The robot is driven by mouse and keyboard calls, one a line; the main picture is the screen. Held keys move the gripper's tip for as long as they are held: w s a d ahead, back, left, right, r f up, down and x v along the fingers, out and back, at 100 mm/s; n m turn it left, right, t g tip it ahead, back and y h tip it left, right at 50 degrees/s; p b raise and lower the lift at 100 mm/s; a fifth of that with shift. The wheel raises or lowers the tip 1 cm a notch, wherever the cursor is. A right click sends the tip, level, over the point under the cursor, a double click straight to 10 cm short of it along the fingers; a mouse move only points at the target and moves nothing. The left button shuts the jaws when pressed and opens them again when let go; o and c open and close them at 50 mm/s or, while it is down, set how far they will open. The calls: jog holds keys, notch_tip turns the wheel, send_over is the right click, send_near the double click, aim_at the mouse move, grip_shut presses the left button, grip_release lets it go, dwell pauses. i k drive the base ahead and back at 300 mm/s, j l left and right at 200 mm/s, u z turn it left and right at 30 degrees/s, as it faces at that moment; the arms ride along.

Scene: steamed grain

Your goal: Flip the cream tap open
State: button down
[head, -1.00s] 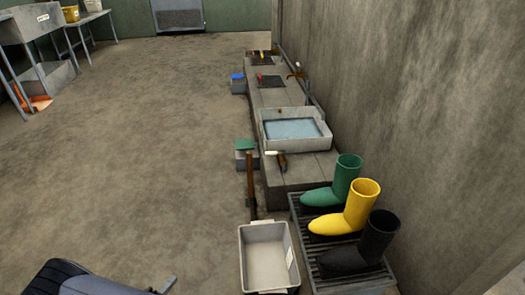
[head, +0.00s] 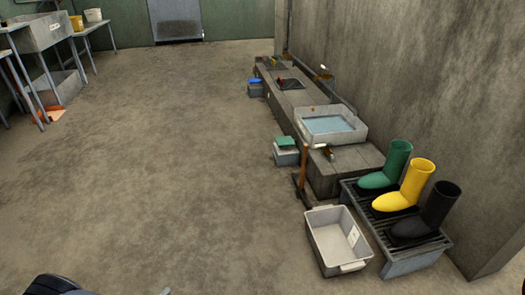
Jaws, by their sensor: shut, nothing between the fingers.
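A small cream handle (head: 319,146) shows at the near end of the grey stone ledge, just in front of the water-filled basin (head: 345,129). It looks like the cream tap, with a dark part beside it, but it is too small for me to tell its position. Red and yellow bits on dark plates farther along the ledge (head: 295,97) may be other taps. My gripper cannot be made out; only a dark part of my arm shows at the bottom left edge.
A green, a yellow and a black boot (head: 436,212) stand on a slatted rack (head: 408,255) at the right. A white bin (head: 327,258) is on the floor before it. A green-topped block (head: 286,151) stands beside the ledge. The floor at left and centre is open.

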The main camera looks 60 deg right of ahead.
aim_at(329, 145)
jog(key=i+z, duration=0.8)
jog(key=i, duration=0.2)
jog(key=i+j+z, duration=0.25)
jog(key=i+z, duration=0.15)
jog(key=i+l+z, duration=0.1)
jog(key=i+z, duration=1.05)
jog(key=i+j+z, duration=0.35)
jog(key=i+l+z, duration=0.15)
jog(key=i+z, duration=0.15)
jog(key=i+l+z, duration=0.1)
jog(key=i+z, duration=0.2)
